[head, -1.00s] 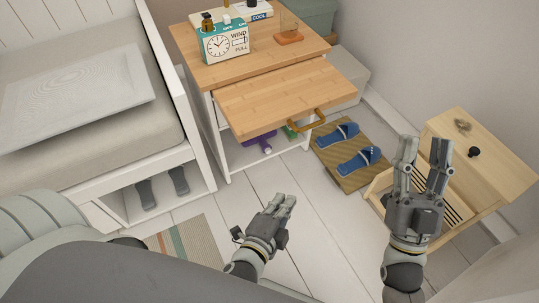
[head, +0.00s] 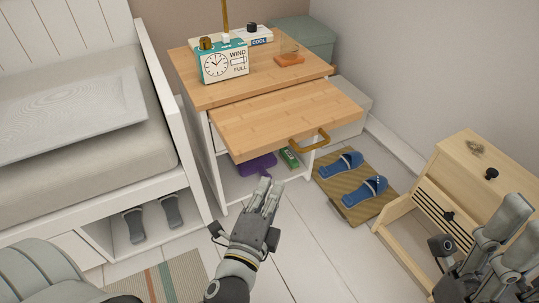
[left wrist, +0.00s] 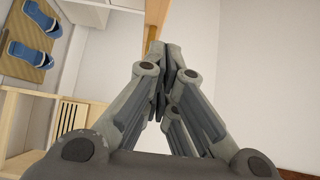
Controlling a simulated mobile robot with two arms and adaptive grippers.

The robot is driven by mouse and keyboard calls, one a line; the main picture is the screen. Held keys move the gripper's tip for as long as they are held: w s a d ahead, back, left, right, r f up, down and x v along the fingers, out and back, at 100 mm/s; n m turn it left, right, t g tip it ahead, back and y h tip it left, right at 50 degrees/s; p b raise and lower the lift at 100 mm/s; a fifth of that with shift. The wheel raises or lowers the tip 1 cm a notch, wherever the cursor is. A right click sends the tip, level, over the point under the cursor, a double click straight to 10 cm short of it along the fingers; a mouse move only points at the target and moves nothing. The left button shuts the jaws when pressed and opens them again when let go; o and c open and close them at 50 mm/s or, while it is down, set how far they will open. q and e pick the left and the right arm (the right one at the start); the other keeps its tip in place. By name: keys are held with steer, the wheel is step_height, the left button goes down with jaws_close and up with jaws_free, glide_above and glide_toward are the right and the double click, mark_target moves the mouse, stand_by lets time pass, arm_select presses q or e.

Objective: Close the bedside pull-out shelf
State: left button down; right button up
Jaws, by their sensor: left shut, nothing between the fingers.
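The bedside pull-out shelf (head: 280,115) is a light wooden board sticking out from under the nightstand top (head: 250,82).
A clock box (head: 224,65) and an orange stand (head: 289,60) are on the nightstand top. Blue slippers (head: 363,190) lie on a mat right of the nightstand. The bed (head: 175,130) is at the left.

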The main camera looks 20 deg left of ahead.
arm_select(q)
glide_toward(276, 143)
steer(key=w+d, duration=0.2)
steer(key=d, duration=0.1)
steer(key=w+a, duration=0.2)
steer(key=a, duration=0.1)
steer(key=shift+w+a, duration=0.1)
steer(key=shift+w, duration=0.2)
